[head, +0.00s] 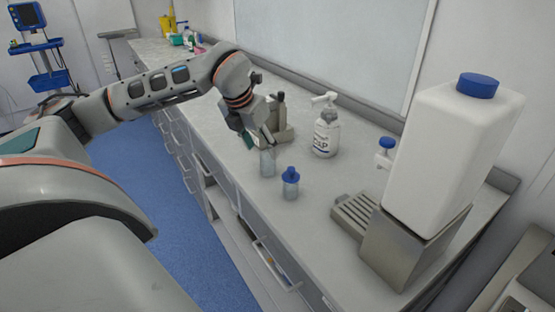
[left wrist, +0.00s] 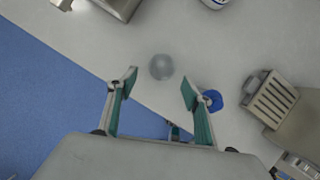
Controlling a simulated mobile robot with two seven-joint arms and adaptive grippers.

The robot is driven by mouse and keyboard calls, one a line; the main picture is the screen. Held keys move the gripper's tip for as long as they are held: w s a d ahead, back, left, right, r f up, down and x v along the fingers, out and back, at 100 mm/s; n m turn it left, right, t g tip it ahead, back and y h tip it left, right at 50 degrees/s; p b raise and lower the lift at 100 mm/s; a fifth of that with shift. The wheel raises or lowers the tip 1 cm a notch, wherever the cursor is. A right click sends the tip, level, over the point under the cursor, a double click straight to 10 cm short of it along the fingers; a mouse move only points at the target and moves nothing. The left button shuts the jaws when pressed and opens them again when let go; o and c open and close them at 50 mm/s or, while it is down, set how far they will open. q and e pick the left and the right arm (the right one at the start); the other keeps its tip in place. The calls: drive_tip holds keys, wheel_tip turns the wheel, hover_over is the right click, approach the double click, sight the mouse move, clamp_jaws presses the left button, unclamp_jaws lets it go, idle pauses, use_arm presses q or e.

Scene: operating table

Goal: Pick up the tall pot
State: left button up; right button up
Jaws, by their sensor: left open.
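The tall pot (head: 267,163) looks like a clear, greyish upright vessel on the counter near its front edge. In the left wrist view the tall pot (left wrist: 161,67) shows from above as a pale round shape. It lies just beyond the fingertips, roughly midway between them across the picture. My left gripper (head: 258,139) is just above the pot in the head view, partly hiding its top. In the wrist view my left gripper (left wrist: 159,84) is open, with its green-padded fingers wide apart and nothing between them. My right gripper is in neither view.
A small blue-capped bottle (head: 290,184) stands right beside the pot; its cap (left wrist: 215,99) is near the right finger. A white pump bottle (head: 326,134) and a grey metal holder (head: 287,134) stand behind. A large white canister (head: 450,150) on a metal stand is at right.

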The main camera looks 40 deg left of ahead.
sight(267, 162)
use_arm(q)
drive_tip(key=shift+s+x, duration=0.25)
drive_tip(key=shift+x, duration=1)
drive_tip(key=x, duration=0.3)
drive_tip(key=shift+w+f, duration=0.1)
drive_tip(key=shift+f, duration=0.3)
drive_tip(key=shift+w+f, duration=0.25)
drive_tip(key=shift+f, duration=0.25)
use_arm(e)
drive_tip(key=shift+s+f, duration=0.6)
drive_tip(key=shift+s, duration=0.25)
use_arm(q)
drive_tip(key=c, duration=1.2)
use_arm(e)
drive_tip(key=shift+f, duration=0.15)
